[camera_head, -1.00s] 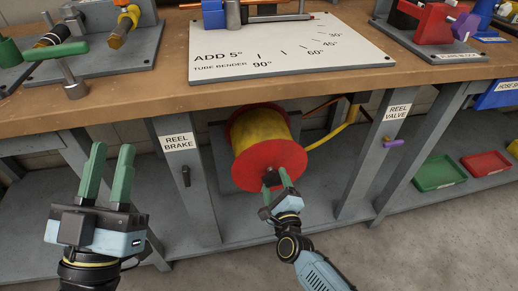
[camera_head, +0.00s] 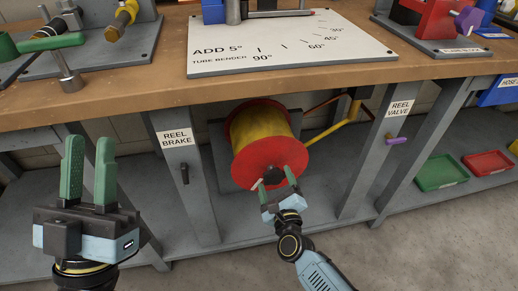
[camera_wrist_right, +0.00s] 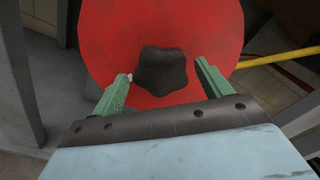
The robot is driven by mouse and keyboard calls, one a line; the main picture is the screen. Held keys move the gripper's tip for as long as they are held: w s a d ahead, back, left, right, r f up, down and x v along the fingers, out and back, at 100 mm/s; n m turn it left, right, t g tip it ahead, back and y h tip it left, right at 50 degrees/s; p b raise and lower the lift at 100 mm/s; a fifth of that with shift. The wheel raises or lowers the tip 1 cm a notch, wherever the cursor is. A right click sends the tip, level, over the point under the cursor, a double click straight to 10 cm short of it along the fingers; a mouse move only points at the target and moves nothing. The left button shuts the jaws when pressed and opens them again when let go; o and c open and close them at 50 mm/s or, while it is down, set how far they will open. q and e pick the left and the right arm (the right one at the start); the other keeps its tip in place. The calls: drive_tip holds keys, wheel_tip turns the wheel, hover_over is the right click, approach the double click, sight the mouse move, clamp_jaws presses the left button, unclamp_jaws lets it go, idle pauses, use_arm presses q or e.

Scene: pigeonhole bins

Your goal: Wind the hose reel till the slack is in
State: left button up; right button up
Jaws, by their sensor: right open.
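The hose reel (camera_head: 274,160) has red end discs and yellow hose wound on its drum. It sits under the bench, and a yellow length of hose (camera_head: 330,130) runs off to its right. In the right wrist view a dark lobed knob (camera_wrist_right: 163,70) stands at the middle of the red disc (camera_wrist_right: 110,35). My right gripper (camera_head: 274,180) is open at the reel's front, with its fingers on either side of the knob and gaps showing. My left gripper (camera_head: 90,145) is open and empty, in front of the bench at the left, away from the reel.
A leg labelled REEL BRAKE (camera_head: 177,139) with a dark lever (camera_head: 185,173) stands left of the reel. A leg labelled REEL VALVE (camera_head: 400,107) with a purple handle (camera_head: 397,140) stands right. Green (camera_head: 440,187) and red (camera_head: 486,164) trays lie on the lower shelf.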

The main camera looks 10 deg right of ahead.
drive_tip(key=s+p, duration=0.1)
drive_tip(key=s, duration=0.5)
drive_tip(key=shift+d, duration=0.1)
